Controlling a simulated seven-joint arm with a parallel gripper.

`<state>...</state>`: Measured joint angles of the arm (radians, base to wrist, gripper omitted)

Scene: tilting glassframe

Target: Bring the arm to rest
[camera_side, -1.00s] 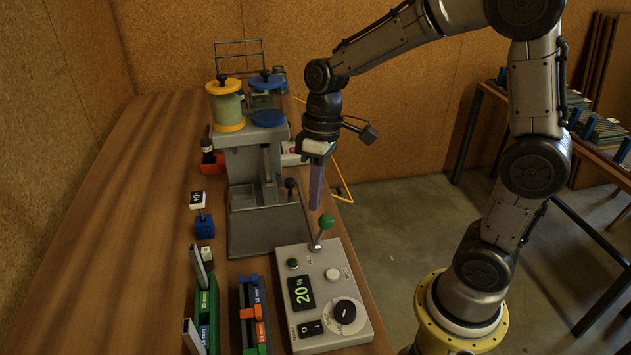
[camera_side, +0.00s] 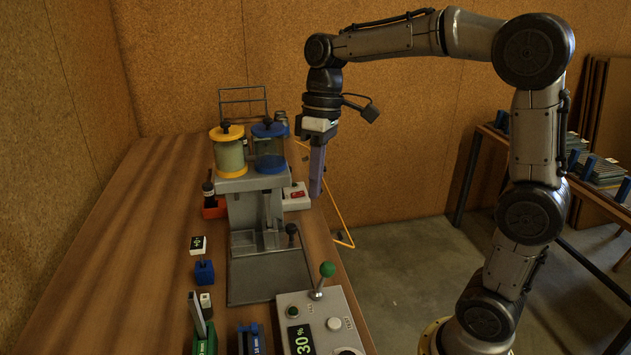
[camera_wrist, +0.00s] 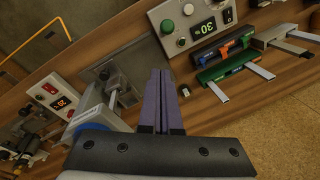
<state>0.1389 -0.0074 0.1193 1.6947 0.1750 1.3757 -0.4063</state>
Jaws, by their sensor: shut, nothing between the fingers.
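My gripper (camera_side: 317,172) is shut and empty, its purple fingers pointing down in the air beside the right edge of the grey machine. In the wrist view my gripper's purple fingers (camera_wrist: 157,95) lie close together with nothing between them. The grey machine (camera_side: 245,210) stands on the wooden table with a yellow-rimmed cylinder (camera_side: 229,150) and a blue-rimmed cylinder (camera_side: 270,148) on top. The control box (camera_side: 318,318) has a green-knobbed lever (camera_side: 326,270) and a display reading 30; it also shows in the wrist view (camera_wrist: 188,14).
A blue block (camera_side: 204,271), green holder (camera_side: 204,338) and blue holder (camera_side: 251,340) stand at the table's front. The table's left side (camera_side: 120,260) is clear.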

